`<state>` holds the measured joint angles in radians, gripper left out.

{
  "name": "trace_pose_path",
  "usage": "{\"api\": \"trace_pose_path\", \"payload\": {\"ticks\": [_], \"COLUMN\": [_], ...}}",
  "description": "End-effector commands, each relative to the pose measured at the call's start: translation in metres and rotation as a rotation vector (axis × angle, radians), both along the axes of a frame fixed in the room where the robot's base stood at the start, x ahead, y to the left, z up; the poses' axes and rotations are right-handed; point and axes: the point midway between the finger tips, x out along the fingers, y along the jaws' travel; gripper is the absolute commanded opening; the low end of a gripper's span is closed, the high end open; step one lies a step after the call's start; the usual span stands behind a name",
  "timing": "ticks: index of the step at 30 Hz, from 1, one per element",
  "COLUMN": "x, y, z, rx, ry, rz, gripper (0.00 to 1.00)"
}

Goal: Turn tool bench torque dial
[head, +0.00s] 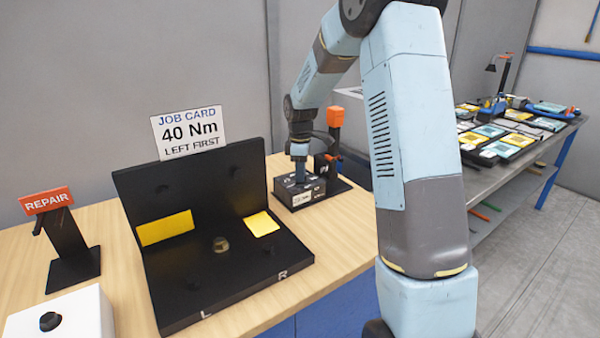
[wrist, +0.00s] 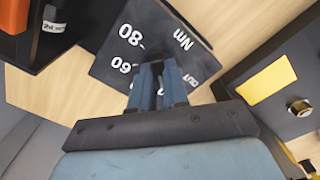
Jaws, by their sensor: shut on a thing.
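The torque dial unit (head: 292,197) is a dark box on the wooden bench, right of the black fixture. It also shows in the wrist view (wrist: 112,60), where its top bears white numbers, "80" and "60" among them, and "Nm". My gripper (head: 299,178) points down onto the top of this box. In the wrist view my gripper's blue fingers (wrist: 158,85) are shut at the middle of the dial face. The fingers hide the knob between them, and I cannot read the dial's setting. The job card (head: 188,132) reads "40 Nm, LEFT FIRST".
The black fixture (head: 165,285) with yellow patches and L and R marks stands left of the dial box. An orange-topped tool (head: 334,117) stands close behind it. A REPAIR stand (head: 70,255) and a white box (head: 75,318) are at the left.

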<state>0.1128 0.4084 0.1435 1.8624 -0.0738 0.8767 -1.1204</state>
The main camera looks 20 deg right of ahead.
Motion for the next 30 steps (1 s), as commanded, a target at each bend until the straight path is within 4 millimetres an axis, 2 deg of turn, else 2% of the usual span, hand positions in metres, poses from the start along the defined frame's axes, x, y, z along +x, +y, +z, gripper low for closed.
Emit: {"api": "trace_pose_path", "payload": {"ticks": [8,14,30], "x": [0.0007,0.0008,0.0014], "y": [-0.0007,-0.0012,-0.0012], "z": [0.0005,0.0006,0.0009], "rx": [-0.001,-0.001,-0.001], "ry": [-0.002,-0.003,-0.003], "rz": [-0.013,-0.084,-0.546], "gripper": [0.00,0.00,0.00]}}
